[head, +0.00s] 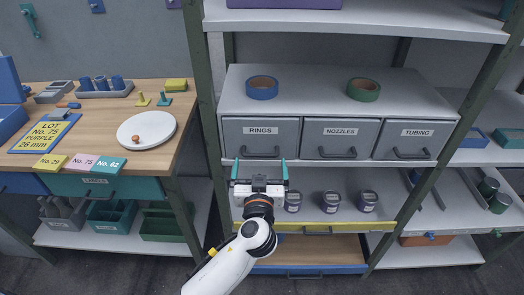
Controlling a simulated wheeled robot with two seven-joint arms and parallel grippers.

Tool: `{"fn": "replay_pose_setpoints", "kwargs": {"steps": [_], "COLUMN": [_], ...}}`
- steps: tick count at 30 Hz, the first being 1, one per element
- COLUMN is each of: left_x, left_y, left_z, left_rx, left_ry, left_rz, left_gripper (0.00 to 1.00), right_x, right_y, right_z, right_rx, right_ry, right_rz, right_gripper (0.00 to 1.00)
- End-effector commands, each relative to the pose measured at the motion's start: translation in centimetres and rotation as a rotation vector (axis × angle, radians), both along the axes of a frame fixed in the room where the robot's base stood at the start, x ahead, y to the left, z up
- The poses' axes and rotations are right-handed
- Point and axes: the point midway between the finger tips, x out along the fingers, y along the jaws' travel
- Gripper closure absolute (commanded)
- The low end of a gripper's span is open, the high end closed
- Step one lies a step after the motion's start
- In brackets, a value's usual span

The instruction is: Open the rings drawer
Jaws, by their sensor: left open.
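The rings drawer (262,138) is the left one of three grey drawers in a grey cabinet on the shelf. It carries a white RINGS label and looks shut. Its dark handle (260,155) runs along the lower part of the front. My left gripper (260,166) is in front of and just below this drawer, pointing up at it. Its two teal fingers are wide apart, near the two ends of the handle. I cannot tell if they touch the drawer front. Nothing shows between the fingers. My right gripper is not in view.
The nozzles drawer (338,140) and tubing drawer (412,142) sit to the right, both shut. Blue tape (262,94) and green tape (363,97) lie on the cabinet top. Several small jars (330,202) stand on the shelf below. A wooden workbench (85,122) is at the left.

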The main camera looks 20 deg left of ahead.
Motion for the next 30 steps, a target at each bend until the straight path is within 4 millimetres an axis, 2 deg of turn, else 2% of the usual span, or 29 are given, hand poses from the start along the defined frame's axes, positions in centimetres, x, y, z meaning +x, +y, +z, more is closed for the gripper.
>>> {"fn": "replay_pose_setpoints", "kwargs": {"steps": [3, 9, 20, 28, 29, 30], "left_x": [2.1, 4.1, 4.5, 4.5, 4.5, 4.5], "left_y": [0.7, 1.2, 1.3, 1.3, 1.3, 1.3], "left_z": [0.2, 0.1, -0.1, -0.1, -0.1, -0.1], "left_rx": [0.002, 0.002, 0.001, 0.0, 0.0, 0.0], "left_ry": [0.001, 0.001, 0.001, 0.002, 0.002, 0.002], "left_rz": [0.002, 0.0, 0.001, 0.001, 0.001, 0.001], "left_gripper": [0.0, 0.0, 0.0, 0.44, 0.48, 0.48], "right_x": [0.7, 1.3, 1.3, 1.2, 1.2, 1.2], "right_y": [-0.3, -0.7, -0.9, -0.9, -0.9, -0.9], "right_z": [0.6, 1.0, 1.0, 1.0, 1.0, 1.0], "right_rx": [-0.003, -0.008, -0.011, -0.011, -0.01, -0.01], "right_ry": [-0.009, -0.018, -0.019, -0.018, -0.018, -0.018], "right_rz": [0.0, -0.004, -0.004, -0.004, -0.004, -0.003], "right_gripper": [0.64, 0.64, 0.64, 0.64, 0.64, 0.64]}}
